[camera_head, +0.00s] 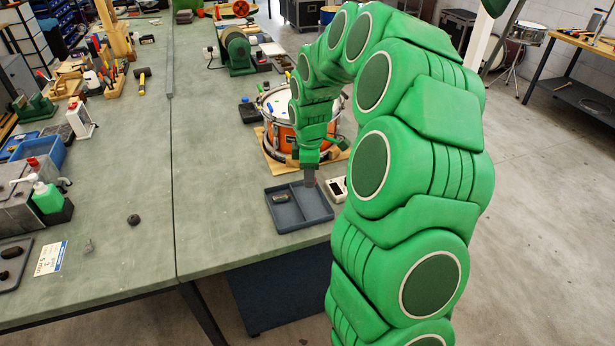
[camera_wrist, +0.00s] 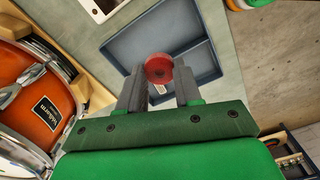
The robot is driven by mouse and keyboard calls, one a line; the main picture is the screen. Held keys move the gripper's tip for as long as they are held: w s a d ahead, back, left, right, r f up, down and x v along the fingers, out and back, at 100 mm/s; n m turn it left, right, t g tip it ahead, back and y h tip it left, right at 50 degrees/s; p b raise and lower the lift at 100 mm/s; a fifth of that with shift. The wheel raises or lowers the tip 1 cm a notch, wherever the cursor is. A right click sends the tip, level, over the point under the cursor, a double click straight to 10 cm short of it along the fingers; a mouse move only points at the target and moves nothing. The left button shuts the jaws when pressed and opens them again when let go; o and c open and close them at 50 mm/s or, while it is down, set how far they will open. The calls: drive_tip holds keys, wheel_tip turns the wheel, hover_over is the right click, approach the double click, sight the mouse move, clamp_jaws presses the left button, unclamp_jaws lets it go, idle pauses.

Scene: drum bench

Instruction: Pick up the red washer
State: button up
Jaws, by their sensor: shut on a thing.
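The red washer (camera_wrist: 158,68) shows in the wrist view as a round red piece with a small centre mark. It sits between the fingertips of my gripper (camera_wrist: 159,84), which is shut on it. Behind it lies the blue-grey divided tray (camera_wrist: 118,48). In the head view my gripper (camera_head: 309,180) points down over the tray (camera_head: 285,216), near its back right side. I cannot make out the washer in the head view. Whether the washer is clear of the tray floor is hard to tell.
An orange drum (camera_head: 277,135) stands on a wooden board just behind the tray. A white device (camera_head: 336,188) lies right of the tray. A green bench machine (camera_head: 237,50) stands farther back. The bench left of the tray is mostly clear, with a small dark knob (camera_head: 134,219).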

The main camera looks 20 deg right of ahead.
drive_tip(key=s+a+r, duration=0.1)
drive_tip(key=s+r, duration=0.2)
drive_tip(key=s, duration=0.5)
drive_tip(key=shift+s+a+r, duration=0.2)
drive_tip(key=shift+s+r, duration=0.15)
